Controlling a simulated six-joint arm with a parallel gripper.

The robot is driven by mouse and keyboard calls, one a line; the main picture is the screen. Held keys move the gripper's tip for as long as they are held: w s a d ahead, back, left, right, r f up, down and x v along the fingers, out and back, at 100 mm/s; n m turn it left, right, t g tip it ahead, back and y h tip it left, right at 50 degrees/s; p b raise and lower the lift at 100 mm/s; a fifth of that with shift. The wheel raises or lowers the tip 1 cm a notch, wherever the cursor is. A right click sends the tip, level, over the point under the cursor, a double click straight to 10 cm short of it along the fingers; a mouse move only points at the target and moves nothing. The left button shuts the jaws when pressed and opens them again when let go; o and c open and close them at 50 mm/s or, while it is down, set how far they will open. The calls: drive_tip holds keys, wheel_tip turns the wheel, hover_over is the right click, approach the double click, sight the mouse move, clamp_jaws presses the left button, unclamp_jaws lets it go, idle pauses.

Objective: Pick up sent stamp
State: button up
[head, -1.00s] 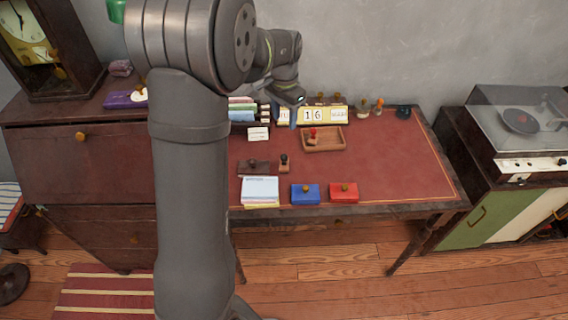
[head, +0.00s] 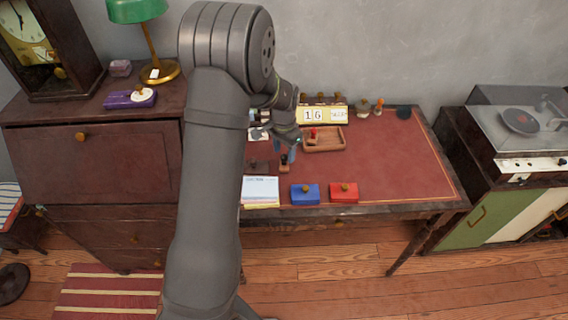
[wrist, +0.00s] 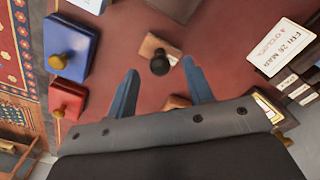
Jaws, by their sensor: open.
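A small stamp with a black knob on a wooden base (head: 284,166) stands on the red desk top. It also shows in the wrist view (wrist: 160,63). Its marking is not visible, so I cannot tell whether it is the sent stamp. My gripper (head: 287,154) is open above it, with blue fingers pointing down. In the wrist view my gripper (wrist: 160,66) has the knob between its fingertips in the picture, with nothing held. Another stamp, with a red handle (head: 313,133), stands in a wooden tray (head: 335,146).
A blue box (head: 305,195) and a red box (head: 344,193) with brass knobs stand near the front edge. A card stack (head: 260,187) and a dark pad (head: 256,167) lie left of the stamp. A calendar (head: 325,115) stands at the back. The desk's right side is clear.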

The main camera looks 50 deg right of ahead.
sight(284, 155)
wheel_tip(284, 155, down, 3)
drive_tip(key=shift+f, duration=0.1)
clamp_jaws()
drive_tip(key=shift+r, duration=0.2)
